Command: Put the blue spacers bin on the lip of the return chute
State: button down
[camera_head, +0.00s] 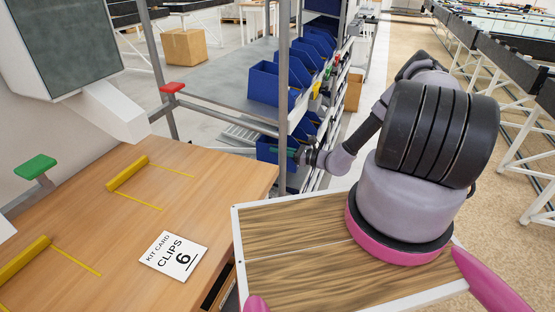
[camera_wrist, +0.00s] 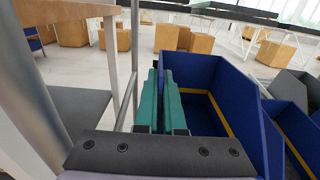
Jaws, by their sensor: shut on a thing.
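My gripper (camera_head: 292,152) reaches into the lower part of the rack in the head view. In the wrist view, its teal fingers (camera_wrist: 168,100) are shut on the near wall of a blue bin (camera_wrist: 238,105). This bin is open-topped, with a yellow line inside, and no parts can be made out in it. It shows in the head view (camera_head: 268,150), partly behind a rack post. No spacers label can be read on it. A pale slatted slope (camera_head: 243,133) left of the bin may be the return chute; its lip cannot be made out clearly.
Other blue bins (camera_head: 268,86) line the grey shelf (camera_head: 215,85) above. Another bin (camera_wrist: 290,130) stands close on the right in the wrist view. A rack post (camera_head: 284,75) rises beside my gripper. The wooden bench (camera_head: 120,215) holds a kit card (camera_head: 174,255) reading CLIPS 6.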

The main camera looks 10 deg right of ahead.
jog(key=shift+f, duration=1.9)
jog(key=shift+f, duration=0.15)
jog(key=c, duration=1)
grip_release()
jog(key=shift+r, duration=0.2)
jog(key=v, duration=1.2)
jog(key=shift+d, duration=0.15)
